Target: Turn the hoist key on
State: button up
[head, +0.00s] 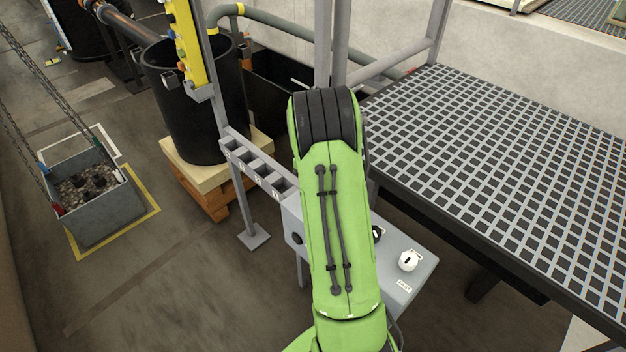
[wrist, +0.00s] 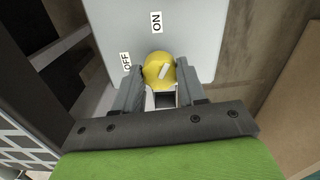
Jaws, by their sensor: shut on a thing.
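The hoist key (wrist: 153,68) is a round yellow knob with a white bar, seen in the wrist view on a pale grey panel (wrist: 195,30). The bar slants from lower left to upper right. An ON label (wrist: 157,21) is above the knob and an OFF label (wrist: 126,61) is to its left. My gripper (wrist: 160,76) has one finger on each side of the knob and is shut on it. In the head view my green arm hides the gripper and the key.
The control box (head: 420,243) also carries a white knob (head: 408,261) and a dark knob (head: 377,233). A grated platform (head: 500,150) is close on the right. A slotted rail (head: 258,168) is left of my arm. A chained grey bin (head: 105,215) is at far left.

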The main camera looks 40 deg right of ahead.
jog(key=n, duration=0.5)
jog(key=shift+n, duration=0.3)
dwell(0.4)
jog(key=o, duration=1)
jog(key=shift+o, duration=0.2)
notch_tip(320, 180, up, 16)
jog(key=p, duration=0.4)
jog(key=shift+a, duration=0.1)
